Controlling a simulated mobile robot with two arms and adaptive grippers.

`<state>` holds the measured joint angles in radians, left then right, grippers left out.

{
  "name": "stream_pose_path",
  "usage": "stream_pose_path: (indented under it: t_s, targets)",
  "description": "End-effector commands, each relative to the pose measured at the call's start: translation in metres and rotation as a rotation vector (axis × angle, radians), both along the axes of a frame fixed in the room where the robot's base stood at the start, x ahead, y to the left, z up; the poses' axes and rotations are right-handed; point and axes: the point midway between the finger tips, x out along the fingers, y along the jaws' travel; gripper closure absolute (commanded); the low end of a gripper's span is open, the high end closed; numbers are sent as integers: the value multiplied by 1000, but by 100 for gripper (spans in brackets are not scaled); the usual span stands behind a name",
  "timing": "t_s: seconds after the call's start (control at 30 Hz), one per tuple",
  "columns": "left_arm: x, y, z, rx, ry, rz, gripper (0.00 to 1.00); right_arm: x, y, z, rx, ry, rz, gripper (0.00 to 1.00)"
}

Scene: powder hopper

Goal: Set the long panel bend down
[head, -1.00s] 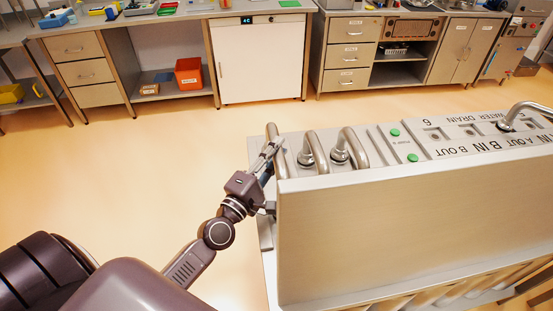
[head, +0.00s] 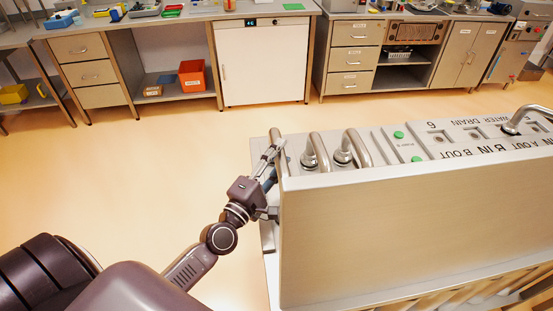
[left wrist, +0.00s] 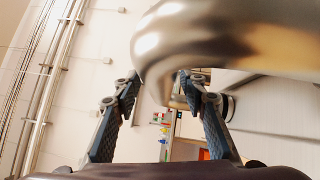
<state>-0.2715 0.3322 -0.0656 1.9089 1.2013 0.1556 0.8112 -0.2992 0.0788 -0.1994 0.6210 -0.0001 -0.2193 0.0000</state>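The long panel bend (head: 282,164) is a shiny steel pipe at the left end of the panel (head: 400,220) in the head view. In the left wrist view the bend (left wrist: 200,38) is large and close, curving across the top. My left gripper (head: 273,152) is at the bend. My right gripper is not in view.
Two other steel bends (head: 317,151) (head: 352,149) stand upright close to the right of the held one. Green buttons (head: 398,135) and labelled ports lie farther right. A white cabinet (head: 264,64) and benches line the far wall. The floor (head: 130,180) left of the panel is clear.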

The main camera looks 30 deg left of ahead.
Motion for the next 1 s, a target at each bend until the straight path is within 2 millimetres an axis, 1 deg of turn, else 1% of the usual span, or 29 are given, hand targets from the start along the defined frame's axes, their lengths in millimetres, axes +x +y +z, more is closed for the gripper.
stream_pose_path:
  t_s: [0.07, 0.17, 0.27, 0.5, 0.7, 0.83, 1.0]
  targets:
    - [0, 0, 4, 0, 0, 0, 61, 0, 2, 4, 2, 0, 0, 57]
    - [-8, 0, -2, 0, 3, 1, 61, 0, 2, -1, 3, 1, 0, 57]
    - [-23, 1, -4, 0, 3, 0, 61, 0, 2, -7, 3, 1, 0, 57]
    - [-65, 3, -10, 1, 3, 0, 61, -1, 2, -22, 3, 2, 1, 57]
    - [-95, 4, -13, 2, 4, -2, 61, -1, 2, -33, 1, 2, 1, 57]
    - [-108, 5, -14, 0, 3, 0, 61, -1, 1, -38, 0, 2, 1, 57]
    - [-117, 5, -13, 1, 0, 0, 61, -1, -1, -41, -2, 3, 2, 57]
